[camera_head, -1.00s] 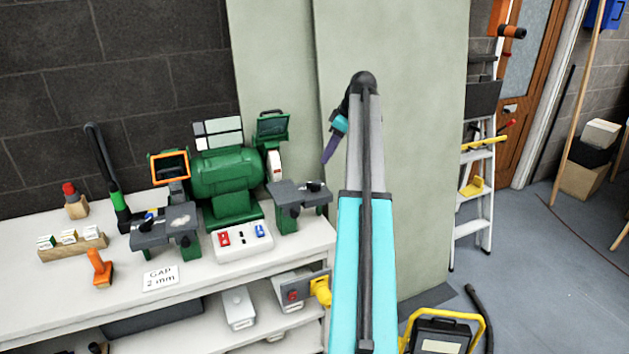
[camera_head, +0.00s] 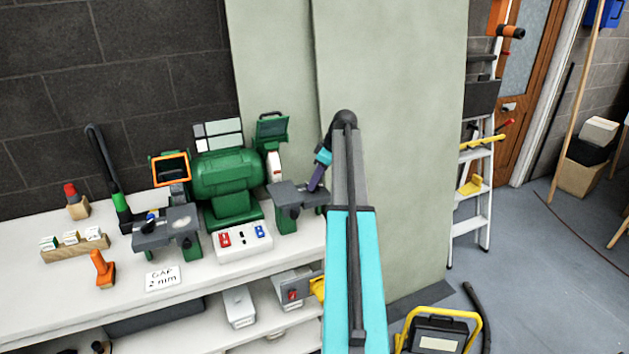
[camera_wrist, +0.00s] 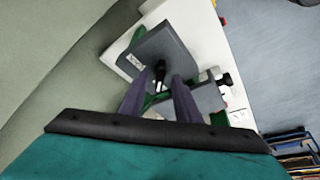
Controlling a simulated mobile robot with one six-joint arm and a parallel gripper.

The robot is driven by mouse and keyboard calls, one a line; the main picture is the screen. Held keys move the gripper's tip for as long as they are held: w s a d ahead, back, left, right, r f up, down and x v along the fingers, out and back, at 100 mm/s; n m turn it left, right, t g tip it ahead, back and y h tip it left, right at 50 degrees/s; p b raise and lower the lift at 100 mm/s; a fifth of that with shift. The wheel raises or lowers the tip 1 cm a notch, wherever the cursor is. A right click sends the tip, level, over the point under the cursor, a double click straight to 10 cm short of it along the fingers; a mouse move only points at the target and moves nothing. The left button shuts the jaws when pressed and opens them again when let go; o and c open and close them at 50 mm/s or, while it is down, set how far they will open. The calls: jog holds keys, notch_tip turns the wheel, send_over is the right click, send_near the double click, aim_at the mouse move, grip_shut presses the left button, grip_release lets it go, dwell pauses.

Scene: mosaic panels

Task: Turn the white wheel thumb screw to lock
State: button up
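The green bench grinder (camera_head: 222,178) stands on the bench. A white part, apparently the white wheel (camera_head: 274,166), shows at its right end. The grey tool rest (camera_head: 283,192) is in front of it. A black thumb screw (camera_wrist: 160,72) shows at the rest in the wrist view, between the two purple fingers of my gripper (camera_wrist: 161,77). The fingers are apart and I cannot tell whether they touch the screw. In the head view my gripper (camera_head: 314,187) is at the rest's right part and hides the screw there.
A second tool rest (camera_head: 165,228) stands at the grinder's left end. A switch box (camera_head: 243,240) sits in front of the grinder. A "GAP 2 mm" card (camera_head: 162,279) and an orange tool (camera_head: 102,268) lie on the bench (camera_head: 205,278). A green panel (camera_head: 400,120) stands close behind my arm.

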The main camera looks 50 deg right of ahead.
jog(key=shift+w+a+f, duration=0.1)
jog(key=shift+w+f, duration=0.05)
jog(key=shift+f, duration=0.25)
grip_shut()
